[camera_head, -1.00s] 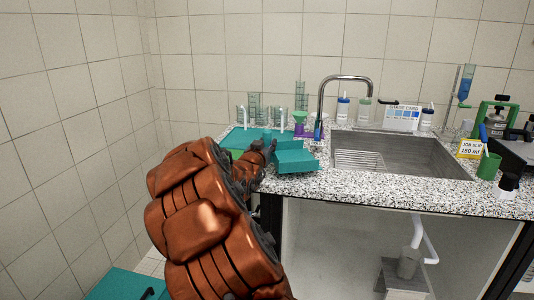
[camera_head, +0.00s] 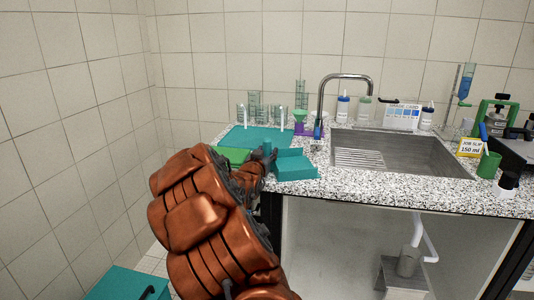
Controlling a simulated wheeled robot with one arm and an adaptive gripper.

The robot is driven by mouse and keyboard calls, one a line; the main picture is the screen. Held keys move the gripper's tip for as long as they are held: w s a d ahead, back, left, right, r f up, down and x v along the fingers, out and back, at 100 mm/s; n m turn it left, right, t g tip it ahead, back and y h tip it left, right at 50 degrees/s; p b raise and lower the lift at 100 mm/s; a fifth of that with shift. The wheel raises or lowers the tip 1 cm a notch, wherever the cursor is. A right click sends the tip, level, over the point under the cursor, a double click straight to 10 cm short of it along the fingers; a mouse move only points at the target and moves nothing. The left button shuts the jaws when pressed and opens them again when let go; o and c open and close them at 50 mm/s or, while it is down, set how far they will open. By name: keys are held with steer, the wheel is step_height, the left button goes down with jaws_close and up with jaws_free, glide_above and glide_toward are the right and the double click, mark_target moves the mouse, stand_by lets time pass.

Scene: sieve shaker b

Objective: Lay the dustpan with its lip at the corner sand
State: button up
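The teal dustpan (camera_head: 296,168) is at the front left of the speckled counter, right of my gripper. I see into its shallow pan, and it looks nearly level. I cannot tell whether its underside touches the counter. My gripper (camera_head: 266,154) is at the pan's left end, with its dark fingers around a teal upright part that looks like the handle. It appears shut on it, though my orange arm hides part of the grip. I cannot make out the corner sand.
A teal mat (camera_head: 252,134) and a green flat item (camera_head: 233,155) lie behind my gripper. The sink (camera_head: 395,152) is to the right. Tiled wall bounds the left.

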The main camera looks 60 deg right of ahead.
steer(key=shift+o, duration=0.8)
steer(key=shift+r, duration=0.1)
steer(key=b+v, duration=0.1)
steer(key=v, duration=1.1)
steer(key=shift+r, duration=0.1)
